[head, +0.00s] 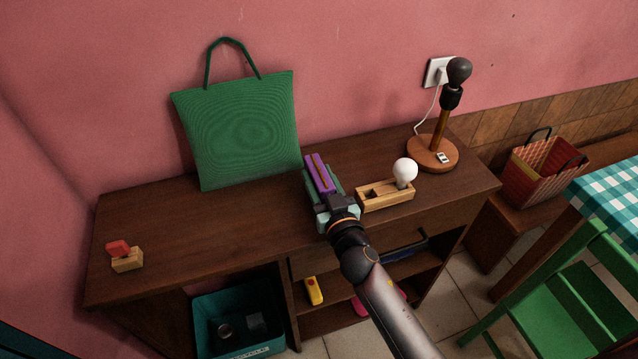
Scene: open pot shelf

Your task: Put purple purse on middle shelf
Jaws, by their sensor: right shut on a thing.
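The purple purse (318,172) shows as a narrow purple strip above the desk's top, near its middle. My right gripper (322,182) is shut on it, and the jaws hide part of its sides. Whether the purse touches the top is hard to tell. The desk (235,222) is dark brown wood with open shelves below. A shelf board (322,319) shows at the lower right, partly hidden by my right arm. My left gripper is not in view.
A green bag (240,130) leans on the wall. A wooden box with a bulb (385,196) and a lamp (433,152) stand right. A yellow thing (314,290) lies on a lower shelf, beside a teal bin (240,350). The desk top's left middle is clear.

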